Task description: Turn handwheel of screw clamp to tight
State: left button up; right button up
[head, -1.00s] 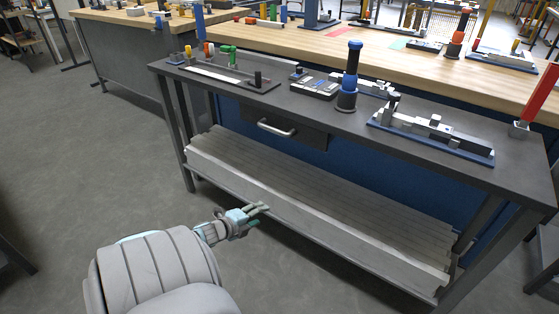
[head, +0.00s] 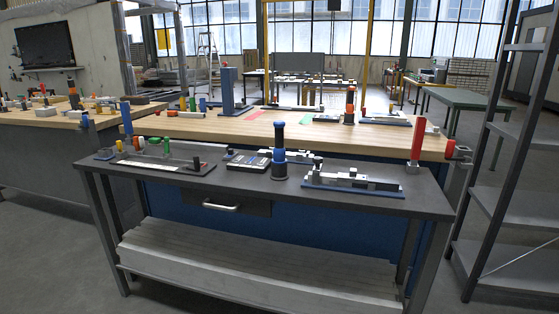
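The dark workbench (head: 235,188) stands in front of me. A grey metal fixture on a blue base plate (head: 352,182) lies on its right half. It looks clamp-like, but the view is too small to make out a handwheel or say whether it is tight. A dark board with green, orange and yellow parts (head: 150,158) lies on the left half; I cannot tell whether it holds the screw clamp. Neither of my grippers is in the head view.
A blue and black upright post (head: 279,155) and a flat dark box (head: 248,163) stand mid-bench. A red cylinder (head: 416,142) rises at the right corner. A drawer with a handle (head: 221,207) is under the top. A wooden bench (head: 215,127) is behind; grey shelving (head: 500,205) is right.

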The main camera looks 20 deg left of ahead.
aim_at(317, 161)
jog(key=u, duration=1.15)
jog(key=i, duration=0.9)
jog(key=z, duration=0.55)
